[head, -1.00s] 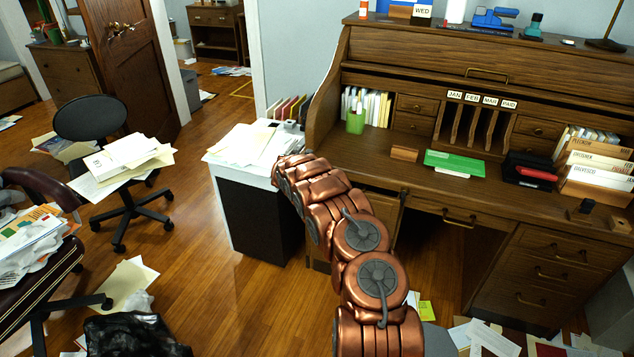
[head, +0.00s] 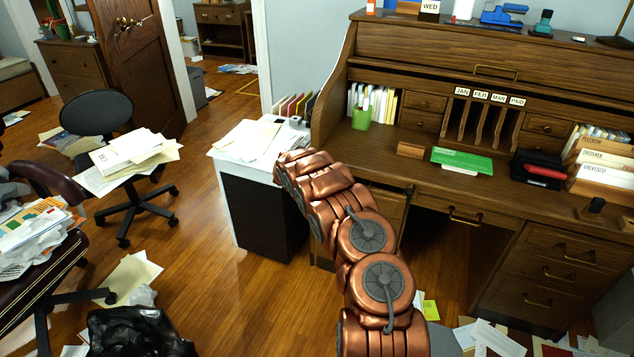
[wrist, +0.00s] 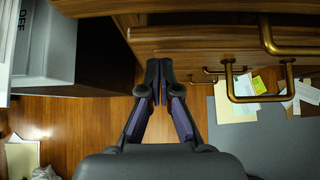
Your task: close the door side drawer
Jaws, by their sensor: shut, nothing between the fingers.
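The roll-top desk's left drawer stack, on the door side, shows partly in the head view (head: 388,212), mostly behind my copper arm. In the wrist view, wooden drawer fronts (wrist: 215,42) with brass handles (wrist: 240,86) fill the top and upper right. My gripper (wrist: 159,64) is shut and empty, its fingertips close together beside the left end of these fronts. I cannot tell whether the tips touch the wood. In the head view my gripper is hidden behind my arm. How far the drawer stands out is unclear.
A white-topped dark cabinet (head: 262,215) with papers stands just left of the desk. A grey unit marked OFF (wrist: 45,45) is close left of my gripper. A black office chair (head: 97,118), loose papers and a black bag (head: 135,330) clutter the left floor. Bare wood floor lies between.

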